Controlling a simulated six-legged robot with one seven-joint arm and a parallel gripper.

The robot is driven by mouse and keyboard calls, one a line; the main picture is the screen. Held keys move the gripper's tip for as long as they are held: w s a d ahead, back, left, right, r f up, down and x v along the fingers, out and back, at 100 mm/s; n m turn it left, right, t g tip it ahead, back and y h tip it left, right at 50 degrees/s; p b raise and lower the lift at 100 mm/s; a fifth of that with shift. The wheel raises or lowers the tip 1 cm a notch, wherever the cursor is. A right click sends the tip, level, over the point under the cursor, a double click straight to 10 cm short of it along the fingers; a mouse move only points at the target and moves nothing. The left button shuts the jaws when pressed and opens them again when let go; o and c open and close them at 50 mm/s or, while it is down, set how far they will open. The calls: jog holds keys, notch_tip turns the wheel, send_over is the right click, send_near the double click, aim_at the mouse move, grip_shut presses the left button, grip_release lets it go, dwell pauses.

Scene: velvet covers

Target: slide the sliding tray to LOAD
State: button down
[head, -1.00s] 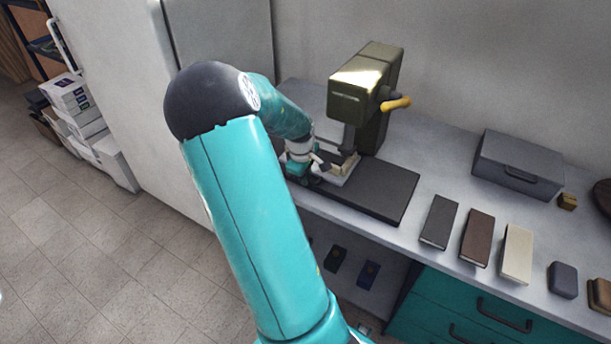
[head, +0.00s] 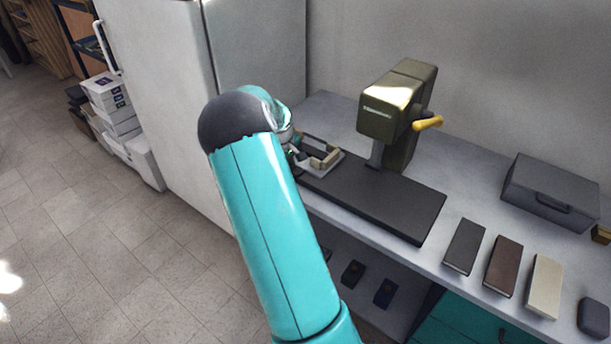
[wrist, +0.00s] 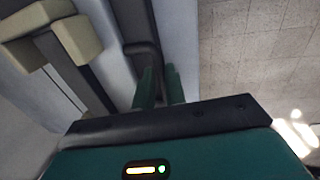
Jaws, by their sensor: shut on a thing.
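The sliding tray (head: 336,165) is a pale plate with beige corner blocks. It sits at the left end of the dark base plate (head: 400,205), to the left of the olive press (head: 395,110) and clear of its head. In the wrist view the tray (wrist: 68,75) is at upper left, with a dark handle bar (wrist: 143,58) beside it. My gripper (wrist: 160,85) has its teal fingers shut on this handle. In the head view my arm hides most of the gripper and the handle. No LOAD mark is readable.
The press has a yellow lever (head: 428,123). A grey case (head: 550,190) and dark, brown and cream books (head: 543,285) lie to the right on the bench. A tall pale cabinet (head: 165,90) stands to the left. Floor (head: 120,260) is open at lower left.

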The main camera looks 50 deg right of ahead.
jog(key=shift+w+a+r, duration=0.1)
jog(key=shift+w+a, duration=0.05)
jog(key=shift+w, duration=1.2)
jog(key=c, duration=1.5)
grip_release()
jog(key=shift+w, duration=0.15)
jog(key=shift+o, duration=0.2)
jog(key=shift+s, duration=0.2)
notch_tip(320, 180, up, 14)
jog(key=a, duration=0.2)
jog(key=shift+s+a+f, duration=0.15)
jog(key=shift+a+f, duration=0.05)
jog(key=shift+f, duration=0.05)
